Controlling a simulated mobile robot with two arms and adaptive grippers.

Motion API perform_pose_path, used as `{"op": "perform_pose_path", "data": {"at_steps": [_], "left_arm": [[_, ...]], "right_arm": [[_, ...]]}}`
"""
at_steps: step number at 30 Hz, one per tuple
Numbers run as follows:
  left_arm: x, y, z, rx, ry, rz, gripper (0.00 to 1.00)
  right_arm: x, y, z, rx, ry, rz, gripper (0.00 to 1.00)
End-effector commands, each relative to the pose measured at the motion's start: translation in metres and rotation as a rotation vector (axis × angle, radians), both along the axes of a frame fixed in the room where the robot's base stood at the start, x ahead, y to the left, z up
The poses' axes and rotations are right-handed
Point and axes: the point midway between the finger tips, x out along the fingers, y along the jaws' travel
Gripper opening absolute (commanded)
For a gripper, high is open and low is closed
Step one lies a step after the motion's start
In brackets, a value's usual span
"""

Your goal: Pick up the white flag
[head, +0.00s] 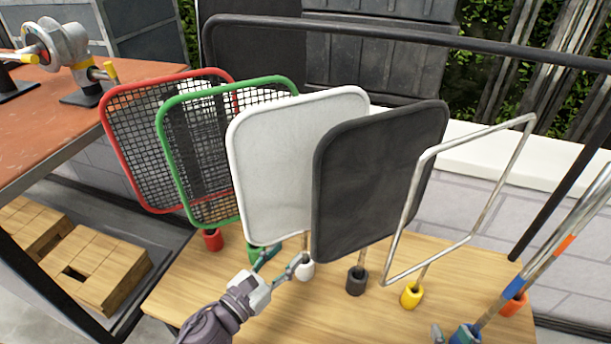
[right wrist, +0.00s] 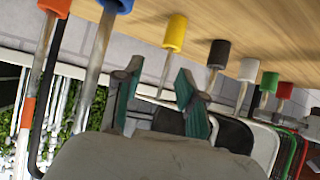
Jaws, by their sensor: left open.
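The white flag (head: 288,165) is a white panel with rounded corners, standing tilted in a white socket (head: 306,271) on the wooden board. My left gripper (head: 281,256) is open just below the panel's lower edge, with one finger close to the flag's short pole. I cannot tell whether it touches the pole. My right gripper is at the lower right edge of the head view. In the right wrist view its fingers (right wrist: 160,76) are apart with nothing between them. The white socket (right wrist: 249,69) also shows there.
Red (head: 113,150) and green (head: 168,150) mesh flags stand left of the white one. A black flag (head: 372,190) stands close on its right, then a bare metal frame (head: 480,190) in a yellow socket. Striped poles (head: 545,262) lean at far right. The board (head: 230,285) is bare in front.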

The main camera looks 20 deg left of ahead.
Motion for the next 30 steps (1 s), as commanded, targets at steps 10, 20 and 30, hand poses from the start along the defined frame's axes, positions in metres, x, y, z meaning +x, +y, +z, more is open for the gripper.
{"op": "perform_pose_path", "data": {"at_steps": [10,20,30], "left_arm": [[0.031,-0.013,-0.002,0.0,-0.001,-0.001,0.46],[0.063,-0.027,-0.005,0.001,0.002,0.001,0.46],[0.063,-0.027,-0.005,0.0,0.002,0.001,0.22]], "right_arm": [[0.003,0.002,0.002,0.007,-0.027,0.002,0.4],[0.014,0.007,0.017,0.028,-0.122,0.009,0.4],[0.014,0.007,0.017,0.028,-0.122,0.009,0.4]]}}
